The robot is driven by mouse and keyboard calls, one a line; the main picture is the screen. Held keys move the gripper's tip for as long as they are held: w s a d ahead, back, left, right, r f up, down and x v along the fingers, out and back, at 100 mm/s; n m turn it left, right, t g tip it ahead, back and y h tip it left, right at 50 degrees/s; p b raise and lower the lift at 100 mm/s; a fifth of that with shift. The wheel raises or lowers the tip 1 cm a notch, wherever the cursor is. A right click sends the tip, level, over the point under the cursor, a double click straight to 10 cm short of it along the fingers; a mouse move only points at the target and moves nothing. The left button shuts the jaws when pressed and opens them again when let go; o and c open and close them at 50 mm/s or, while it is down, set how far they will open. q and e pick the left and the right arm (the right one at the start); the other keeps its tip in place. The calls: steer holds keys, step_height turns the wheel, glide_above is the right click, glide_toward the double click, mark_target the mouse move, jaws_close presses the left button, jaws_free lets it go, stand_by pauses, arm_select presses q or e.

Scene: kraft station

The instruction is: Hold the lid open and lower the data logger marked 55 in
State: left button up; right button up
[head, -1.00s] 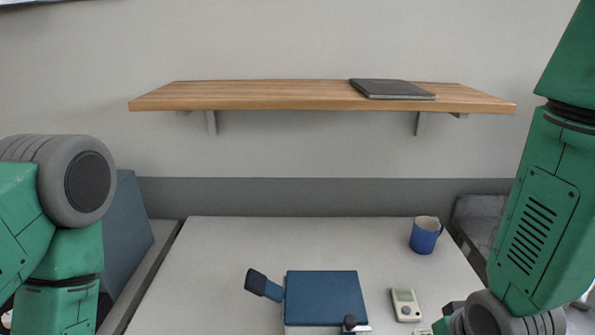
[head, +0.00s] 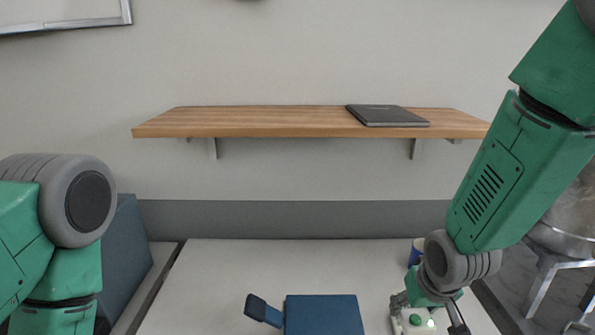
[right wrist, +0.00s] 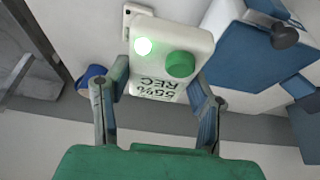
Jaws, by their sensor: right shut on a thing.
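The white data logger (right wrist: 165,60) has a round green button, a lit lamp and the upside-down text "55% REC" in the right wrist view. My right gripper (right wrist: 158,88) is shut on it, one finger on each side. In the head view the logger (head: 414,321) and right gripper (head: 425,311) are at the lower edge, right of the box. The box's flat blue lid (head: 322,314) looks shut; it also shows in the right wrist view (right wrist: 243,48), with a dark knob (right wrist: 285,36). My left gripper is out of view.
A blue bar with a dark end (head: 262,310) sticks up left of the lid. A blue mug (head: 415,252) stands behind my right arm. A wooden shelf (head: 300,121) holds a dark flat item (head: 388,116). The table's left part is clear.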

steer(key=w+r, duration=0.2)
steer(key=w, duration=0.4)
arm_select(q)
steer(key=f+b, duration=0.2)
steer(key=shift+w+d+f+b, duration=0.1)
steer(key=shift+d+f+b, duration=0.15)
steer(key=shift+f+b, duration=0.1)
arm_select(e)
steer(key=f, duration=0.3)
steer(key=s+f, duration=0.1)
steer(key=f, duration=0.1)
steer(key=shift+f, duration=0.3)
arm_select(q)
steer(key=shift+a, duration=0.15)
arm_select(e)
steer(key=shift+a, duration=0.15)
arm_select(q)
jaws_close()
